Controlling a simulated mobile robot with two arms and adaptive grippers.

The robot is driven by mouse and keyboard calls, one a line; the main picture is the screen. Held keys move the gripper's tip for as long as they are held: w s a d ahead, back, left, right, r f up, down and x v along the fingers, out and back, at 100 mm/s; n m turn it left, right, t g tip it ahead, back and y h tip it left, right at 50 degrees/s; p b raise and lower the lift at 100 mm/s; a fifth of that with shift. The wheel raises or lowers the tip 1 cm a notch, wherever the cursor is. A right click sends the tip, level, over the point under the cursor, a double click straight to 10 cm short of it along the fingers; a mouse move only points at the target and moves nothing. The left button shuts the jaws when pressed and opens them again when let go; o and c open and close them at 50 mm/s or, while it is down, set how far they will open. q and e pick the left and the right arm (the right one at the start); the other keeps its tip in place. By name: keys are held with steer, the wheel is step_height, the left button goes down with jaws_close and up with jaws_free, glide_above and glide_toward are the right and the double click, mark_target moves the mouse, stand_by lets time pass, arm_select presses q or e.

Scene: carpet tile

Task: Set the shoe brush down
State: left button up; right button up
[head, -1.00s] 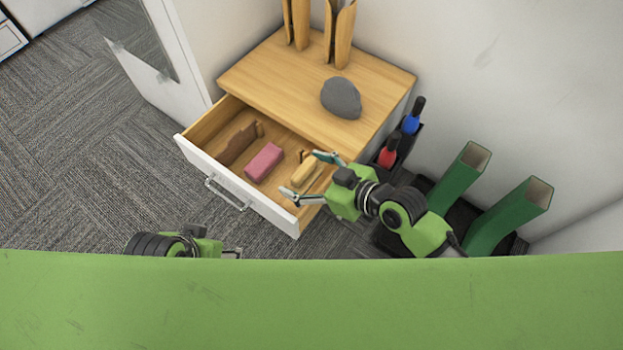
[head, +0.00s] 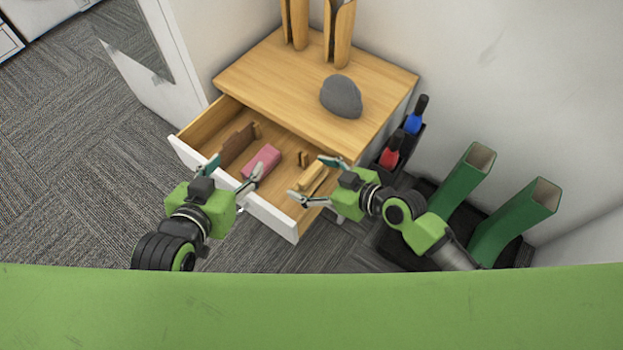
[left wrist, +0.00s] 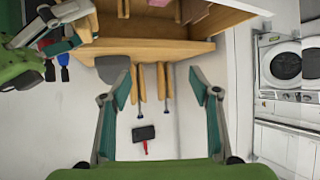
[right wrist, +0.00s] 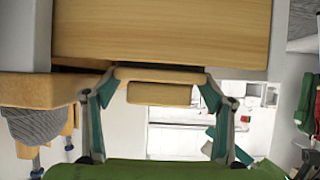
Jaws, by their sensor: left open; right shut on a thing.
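The shoe brush, a pale wooden block (head: 314,178), is between the fingers of my right gripper (head: 316,179), over the right end of the open drawer (head: 269,222). In the right wrist view the brush (right wrist: 160,94) spans the gap between the fingertips, and my right gripper is shut on it. I cannot tell whether its underside touches the drawer floor. My left gripper (head: 234,168) is open and empty over the drawer's front left part, near the pink block. In the left wrist view its fingers (left wrist: 159,88) stand wide apart with nothing between them.
The drawer holds a pink block (head: 262,162) and a brown wooden piece (head: 236,145).

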arm_select(q)
steer(key=shift+w+d+r+t, duration=0.15)
steer(key=shift+w+r+t, duration=0.2)
steer(key=shift+r, duration=0.2)
arm_select(e)
steer(key=shift+f, duration=0.2)
arm_select(q)
steer(key=shift+w+d+r, duration=0.1)
steer(key=shift+w+r, duration=0.1)
steer(key=shift+r, duration=0.05)
arm_select(e)
steer(key=shift+f, duration=0.1)
steer(key=shift+f+b, duration=0.25)
steer(key=shift+b, duration=0.1)
steer(key=shift+f, duration=0.25)
steer(key=o, duration=0.9)
steer(key=shift+c, duration=0.2)
arm_select(q)
steer(key=r, duration=0.1)
steer(key=w+r+t, duration=0.1)
steer(key=d+r+t+h, duration=0.1)
steer(key=r, duration=0.1)
steer(key=shift+w, duration=0.4)
steer(key=shift+f, duration=0.1)
